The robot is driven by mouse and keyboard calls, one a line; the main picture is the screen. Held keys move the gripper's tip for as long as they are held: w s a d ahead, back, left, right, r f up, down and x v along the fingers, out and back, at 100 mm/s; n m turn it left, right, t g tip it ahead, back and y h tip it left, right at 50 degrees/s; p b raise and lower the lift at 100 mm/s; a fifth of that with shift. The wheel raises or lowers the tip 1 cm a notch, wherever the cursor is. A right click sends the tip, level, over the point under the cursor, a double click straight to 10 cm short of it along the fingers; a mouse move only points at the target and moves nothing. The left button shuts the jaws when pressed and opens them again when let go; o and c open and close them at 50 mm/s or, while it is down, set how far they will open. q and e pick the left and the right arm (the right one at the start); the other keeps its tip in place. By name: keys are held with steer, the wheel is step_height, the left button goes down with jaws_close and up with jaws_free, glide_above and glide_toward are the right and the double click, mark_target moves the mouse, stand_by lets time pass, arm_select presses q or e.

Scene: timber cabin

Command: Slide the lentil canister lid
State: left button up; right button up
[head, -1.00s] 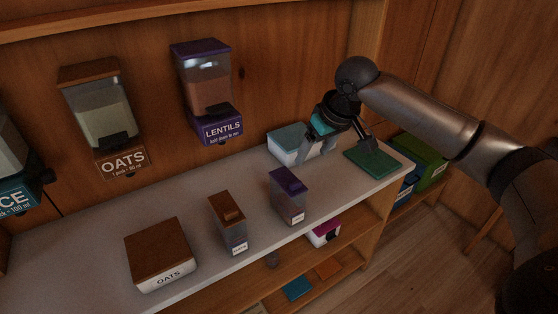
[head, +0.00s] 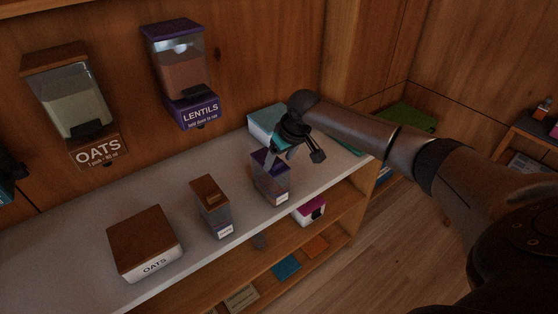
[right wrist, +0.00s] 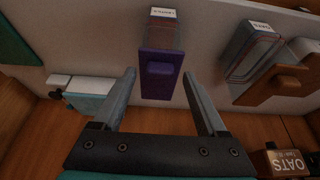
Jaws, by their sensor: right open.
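The lentil canister (head: 272,188) is a small clear box with a purple lid and a white label. It stands upright on the white shelf top. In the right wrist view its purple lid (right wrist: 162,82), with a raised grip, lies ahead between the two finger lines. My right gripper (head: 294,152) is open and empty, just behind and above the canister in the head view. In the right wrist view its fingers (right wrist: 159,78) are spread to either side of the lid. I cannot tell whether either finger touches it.
A brown-lidded canister (head: 212,207) stands to the left, and a brown-lidded OATS box (head: 143,245) beyond it. A teal-lidded white box (head: 265,121) stands behind the gripper. LENTILS (head: 183,80) and OATS (head: 70,100) dispensers hang on the timber wall.

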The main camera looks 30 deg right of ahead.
steer(key=shift+w+f, duration=0.15)
steer(key=shift+f, duration=0.2)
jaws_close()
stand_by(0.5)
stand_by(0.8)
